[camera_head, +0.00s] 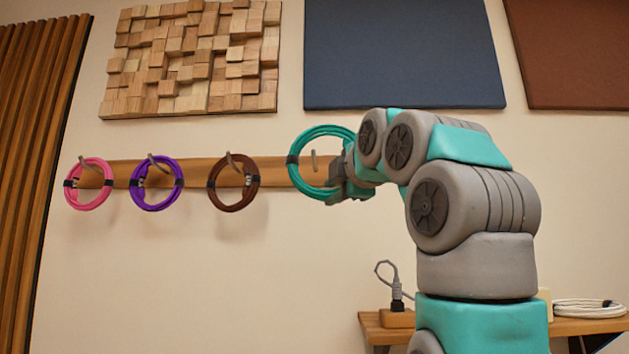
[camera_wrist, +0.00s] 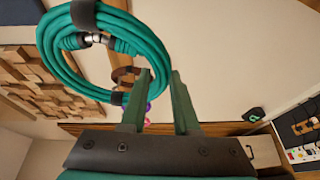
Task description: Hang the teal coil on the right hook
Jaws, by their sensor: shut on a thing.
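The teal coil (camera_head: 320,131) is a round bundle of cable with black ties, upright in front of the right end of the wooden hook board (camera_head: 200,171). My gripper (camera_head: 340,182) is shut on the coil at its lower right side. The right hook (camera_head: 313,160) shows through the coil's opening. I cannot tell whether the hook passes through the ring or stays behind it.
Pink (camera_head: 70,198), purple (camera_head: 136,196) and brown (camera_head: 214,196) coils hang on hooks to the left. A wooden shelf (camera_head: 373,325) at the lower right holds a plug on a block and a white coil (camera_head: 590,309). The wall below the board is clear.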

